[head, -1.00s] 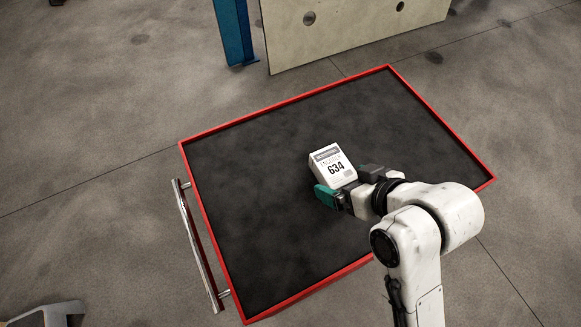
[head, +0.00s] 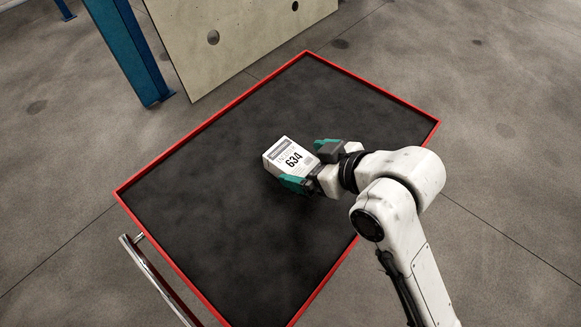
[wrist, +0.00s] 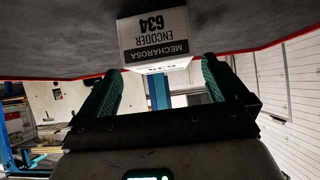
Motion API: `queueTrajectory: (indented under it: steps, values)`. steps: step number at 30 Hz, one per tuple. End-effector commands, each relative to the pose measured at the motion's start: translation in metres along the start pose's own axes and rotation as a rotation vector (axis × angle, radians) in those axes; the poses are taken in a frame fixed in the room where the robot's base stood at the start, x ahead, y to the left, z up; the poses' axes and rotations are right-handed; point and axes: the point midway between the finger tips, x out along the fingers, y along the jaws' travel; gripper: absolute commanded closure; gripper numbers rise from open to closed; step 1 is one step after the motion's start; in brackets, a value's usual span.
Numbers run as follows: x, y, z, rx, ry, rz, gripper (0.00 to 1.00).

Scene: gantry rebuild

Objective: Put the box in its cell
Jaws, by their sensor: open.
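The white box (head: 291,156), printed 634, stands on the black bed of a red-rimmed cart (head: 222,120). In the wrist view the box (wrist: 152,36) appears upside down, with ENCODER and MECHAROSA on its label. My gripper (head: 303,163) is open, low over the cart bed on the right side of the box. Its green fingertips point at the box. In the wrist view the box lies ahead of the gap between the fingers (wrist: 162,68). I cannot tell whether a finger touches it. No cell shows clearly in these views.
The cart bed around the box is bare. The cart has a metal handle (head: 155,278) at lower left. A blue post (head: 130,55) and a pale panel with holes (head: 225,35) stand behind it. Open concrete floor lies to the right.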

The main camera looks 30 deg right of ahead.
Motion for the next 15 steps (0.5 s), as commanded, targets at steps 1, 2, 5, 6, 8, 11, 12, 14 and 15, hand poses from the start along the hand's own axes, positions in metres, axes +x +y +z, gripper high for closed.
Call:
queueTrajectory:
  steps: [1,2,5,6,8,11,12,14,15]
  values:
    - [0.003,0.0,0.0,0.0,0.001,0.0,0.0]
    - [0.004,0.0,-0.001,0.0,0.001,0.0,0.0]
    - [0.011,-0.001,-0.001,0.0,-0.001,-0.001,0.0]
    - [0.017,-0.001,-0.001,0.0,-0.002,-0.002,0.0]
    - [0.026,-0.002,-0.002,0.0,-0.002,-0.002,0.0]
    - [0.041,-0.002,-0.001,0.0,-0.001,-0.002,0.0]
    - [0.045,-0.002,-0.001,0.0,-0.001,-0.001,0.0]
    - [0.05,-0.002,-0.001,0.0,0.0,0.0,0.0]
    - [0.053,-0.002,-0.001,0.0,-0.001,0.0,0.0]
